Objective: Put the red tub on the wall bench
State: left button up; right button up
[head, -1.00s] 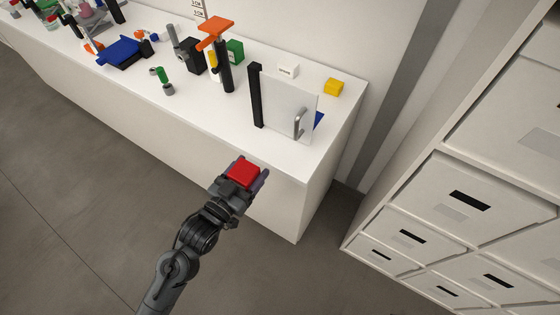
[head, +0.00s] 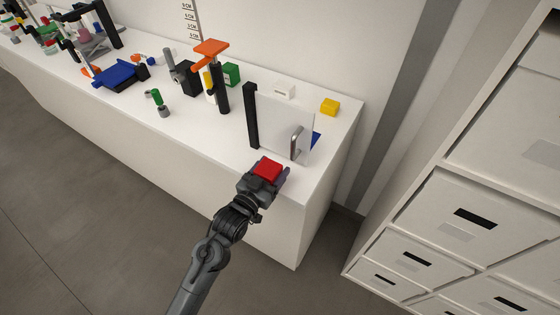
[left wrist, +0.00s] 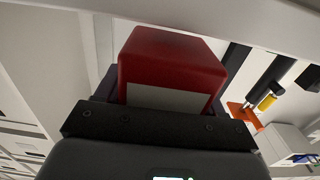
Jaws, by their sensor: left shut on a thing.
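The red tub (head: 268,168) is held in my left gripper (head: 267,176), in the lower middle of the head view. My left gripper is shut on it. In the left wrist view the red tub (left wrist: 170,62) fills the upper middle and shows a pale label on its near side. The white wall bench (head: 215,125) runs along the wall. In the head view the tub overlaps the bench's front edge near its right end; I cannot tell whether it touches the bench. My right gripper is not in view.
A clear panel with a handle (head: 297,142) and black post (head: 252,116) stands just behind the tub. Drawers (head: 465,215) stand at right.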

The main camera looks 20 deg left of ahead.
aim_at(287, 152)
pick_arm(q)
jog(key=w, duration=0.4)
jog(key=shift+w+d+b, duration=0.15)
jog(key=shift+d+b, duration=0.2)
jog(key=shift+w+f, duration=0.2)
jog(key=shift+f, duration=0.1)
jog(key=shift+s, duration=0.1)
jog(key=shift+s, duration=0.1)
jog(key=shift+f, duration=0.1)
jog(key=o, duration=1.1)
jog(key=shift+f, duration=0.1)
